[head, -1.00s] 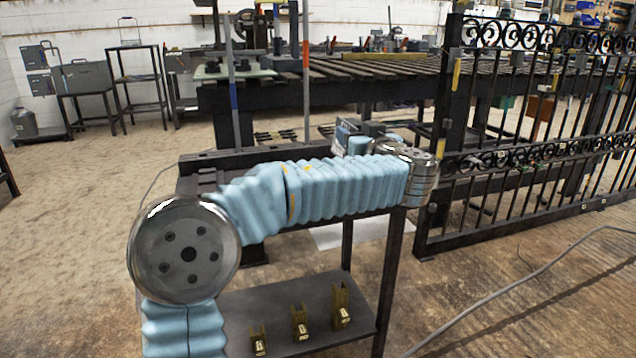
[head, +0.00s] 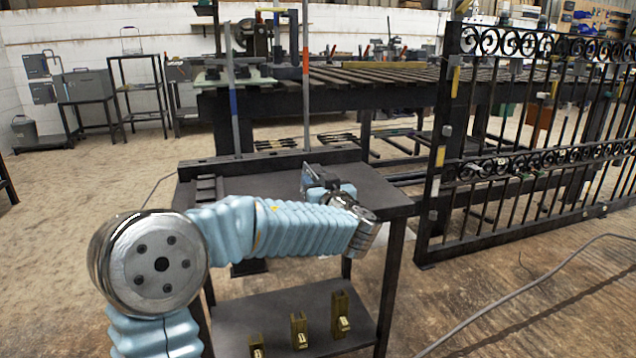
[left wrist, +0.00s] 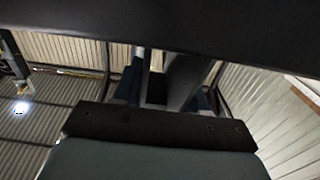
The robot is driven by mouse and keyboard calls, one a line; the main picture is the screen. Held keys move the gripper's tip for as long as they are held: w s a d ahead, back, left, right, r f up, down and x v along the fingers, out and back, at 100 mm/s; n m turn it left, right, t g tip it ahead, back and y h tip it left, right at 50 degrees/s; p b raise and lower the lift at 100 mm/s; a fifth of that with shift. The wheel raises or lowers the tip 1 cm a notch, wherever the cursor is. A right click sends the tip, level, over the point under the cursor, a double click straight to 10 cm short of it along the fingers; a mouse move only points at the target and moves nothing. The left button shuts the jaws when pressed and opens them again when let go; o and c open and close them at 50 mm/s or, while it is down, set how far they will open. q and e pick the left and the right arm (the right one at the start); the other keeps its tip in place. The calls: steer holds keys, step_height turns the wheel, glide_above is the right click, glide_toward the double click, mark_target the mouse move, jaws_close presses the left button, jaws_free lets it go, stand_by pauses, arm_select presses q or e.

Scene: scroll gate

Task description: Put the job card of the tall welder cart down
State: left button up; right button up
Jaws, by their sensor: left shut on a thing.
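A tall dark cart (head: 385,192) stands in the middle of the head view, with a flat top and a lower shelf. My left arm comes in from the left and reaches across its top. My left gripper (head: 312,182) is over the cart top, turned away from the camera and partly hidden by my own wrist. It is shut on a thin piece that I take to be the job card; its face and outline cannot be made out. In the left wrist view a dark bar and dark band fill much of the picture. My right gripper is not in view.
Small brass-coloured holders (head: 299,331) stand on the cart's lower shelf (head: 280,308). Upright poles (head: 306,90) rise behind the cart. A long slatted bench (head: 385,75) is at the back. A black scroll gate (head: 530,150) stands right. The cart top's right part is clear.

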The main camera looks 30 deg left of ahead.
arm_select(q)
steer(key=shift+f, duration=0.15)
steer(key=o, duration=1.1)
steer(key=shift+c, duration=0.2)
steer(key=shift+r, duration=0.35)
steer(key=b+v, duration=0.1)
steer(key=v, duration=1.1)
steer(key=shift+f, duration=0.2)
